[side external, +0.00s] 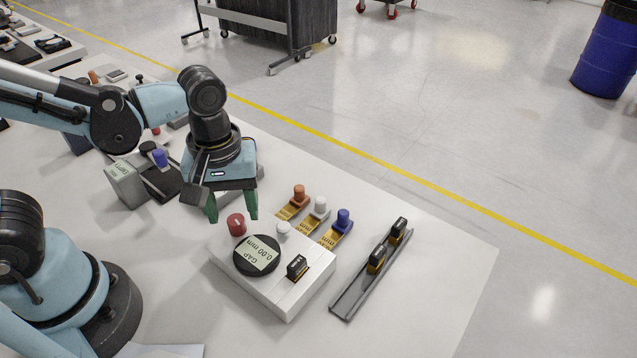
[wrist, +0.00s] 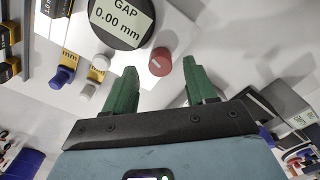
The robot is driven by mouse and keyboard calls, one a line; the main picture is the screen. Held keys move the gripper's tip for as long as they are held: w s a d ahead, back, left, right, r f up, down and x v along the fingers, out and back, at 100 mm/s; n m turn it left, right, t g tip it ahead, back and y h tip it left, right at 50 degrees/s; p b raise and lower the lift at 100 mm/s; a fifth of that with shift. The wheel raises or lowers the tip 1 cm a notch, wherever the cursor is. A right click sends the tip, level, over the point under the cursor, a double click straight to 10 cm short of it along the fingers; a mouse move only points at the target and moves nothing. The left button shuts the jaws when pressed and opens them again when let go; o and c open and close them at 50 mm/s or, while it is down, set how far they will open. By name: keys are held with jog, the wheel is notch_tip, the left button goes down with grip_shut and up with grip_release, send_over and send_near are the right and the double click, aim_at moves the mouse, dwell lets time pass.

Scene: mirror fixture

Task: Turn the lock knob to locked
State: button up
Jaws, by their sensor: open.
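A red knob (side external: 236,224) with a pale mark on its top stands at a corner of the white fixture block (side external: 290,300). It also shows in the wrist view (wrist: 160,62). My gripper (side external: 232,216) has two green fingers, spread apart with nothing between them. In the side view the fingertips are close above and behind the red knob. In the wrist view my gripper (wrist: 162,70) has the knob between its finger lines, apart from both fingers. I cannot tell the exact height gap. A round black dial (side external: 257,254) beside the knob reads "GAP 0.00 mm".
A small white knob (side external: 283,228) and a black labelled block (side external: 297,267) are on the fixture. Orange, white and blue (side external: 343,217) knobbed gauges lie behind it. A grey rail (side external: 370,275) with black blocks is to the right. A grey box (side external: 126,184) stands left.

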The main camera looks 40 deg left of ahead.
notch_tip(320, 180, up, 9)
jog(key=w+a+f+m+t, duration=0.2)
jog(key=w+a+m+t, duration=0.2)
jog(key=a+m+t, duration=0.4)
jog(key=d+m+h, duration=0.1)
jog(key=d+m, duration=0.3)
jog(key=m, duration=0.1)
jog(key=d+f+m+h, duration=0.1)
jog(key=d+m, duration=0.4)
jog(key=d+f+m+h, duration=0.1)
jog(key=d+m, duration=0.4)
jog(key=shift+s+f+h, duration=0.25)
jog(key=shift+h, duration=0.15)
jog(key=shift+f, duration=0.75)
jog(key=shift+r, duration=1.35)
jog(key=a+r+n+g+y, duration=0.1)
jog(key=a+n+y, duration=0.3)
jog(key=a+n, duration=1)
notch_tip(320, 180, up, 2)
jog(key=g+h, duration=0.1)
jog(key=g, duration=0.3)
send_over(235, 220)
jog(key=w+d, duration=0.4)
jog(key=s+d+r+g, duration=0.1)
jog(key=s+d+g, duration=0.2)
jog(key=d, duration=0.5)
jog(key=shift+s+d+r+y, duration=0.15)
jog(key=shift+s+d+y, duration=0.2)
jog(key=shift+d+y, duration=0.05)
